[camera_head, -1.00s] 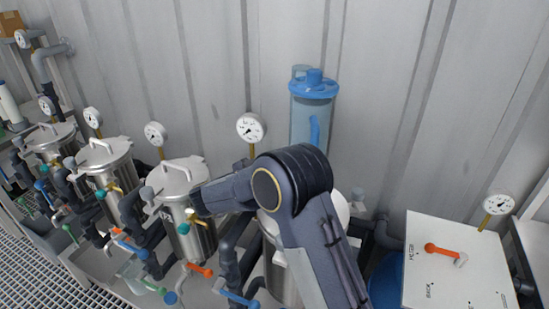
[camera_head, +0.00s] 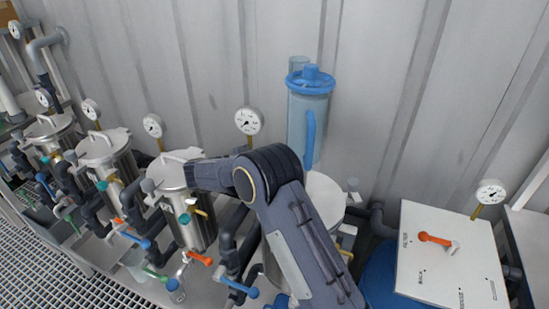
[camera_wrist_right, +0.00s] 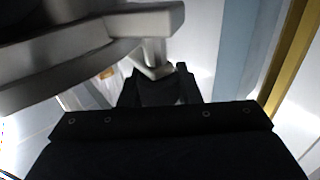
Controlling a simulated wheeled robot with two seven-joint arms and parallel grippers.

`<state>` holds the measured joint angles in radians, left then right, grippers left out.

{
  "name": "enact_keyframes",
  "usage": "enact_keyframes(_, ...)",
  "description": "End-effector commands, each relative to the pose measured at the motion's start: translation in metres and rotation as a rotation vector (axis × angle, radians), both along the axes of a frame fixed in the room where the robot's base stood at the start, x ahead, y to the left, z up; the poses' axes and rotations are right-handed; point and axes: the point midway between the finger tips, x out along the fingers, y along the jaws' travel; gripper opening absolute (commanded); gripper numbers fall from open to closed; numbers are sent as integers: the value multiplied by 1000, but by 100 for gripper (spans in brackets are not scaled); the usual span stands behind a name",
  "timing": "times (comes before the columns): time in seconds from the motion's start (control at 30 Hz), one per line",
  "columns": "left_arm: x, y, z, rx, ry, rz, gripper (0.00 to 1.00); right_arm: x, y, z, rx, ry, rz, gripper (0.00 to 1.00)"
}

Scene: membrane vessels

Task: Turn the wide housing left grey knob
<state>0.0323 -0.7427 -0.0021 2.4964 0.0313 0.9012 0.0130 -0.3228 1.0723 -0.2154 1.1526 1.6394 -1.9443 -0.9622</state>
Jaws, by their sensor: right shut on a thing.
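In the head view, my right arm crosses in front of a wide round-lidded housing (camera_head: 326,197) and ends at the right edge of a steel vessel's lid (camera_head: 172,168). The wide housing's left side is hidden behind my arm. In the right wrist view, my black right gripper (camera_wrist_right: 160,85) is shut on a pale grey part (camera_wrist_right: 153,62), close under a pale grey structure (camera_wrist_right: 75,40). Which knob this is cannot be told. My left gripper is out of view.
More steel vessels (camera_head: 104,147) with gauges stand in a row at left. A blue transparent cylinder (camera_head: 308,125) stands by the corrugated wall. A white panel with an orange lever (camera_head: 434,239) is at right. Coloured valve handles (camera_head: 239,293) stick out in front of the vessels.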

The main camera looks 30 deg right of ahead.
Motion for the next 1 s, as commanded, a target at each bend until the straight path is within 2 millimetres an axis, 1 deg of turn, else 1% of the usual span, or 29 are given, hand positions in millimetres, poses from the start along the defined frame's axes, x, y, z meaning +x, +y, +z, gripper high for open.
enact_keyframes(0.13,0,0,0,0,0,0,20,0,0,0,-1,1,0,8)
enact_keyframes(0.17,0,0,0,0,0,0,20,0,0,0,-1,1,1,32)
enact_keyframes(0.3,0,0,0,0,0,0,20,0,0,0,-1,1,1,50)
enact_keyframes(0.33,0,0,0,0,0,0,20,0,0,0,-1,0,1,52)
enact_keyframes(0.6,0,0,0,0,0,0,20,0,0,0,-1,0,4,52)
enact_keyframes(0.73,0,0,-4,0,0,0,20,0,0,-1,0,0,40,52)
enact_keyframes(0.87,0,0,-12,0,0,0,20,1,0,-2,0,0,140,52)
enact_keyframes(1.0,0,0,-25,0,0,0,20,4,0,-4,1,0,305,52)
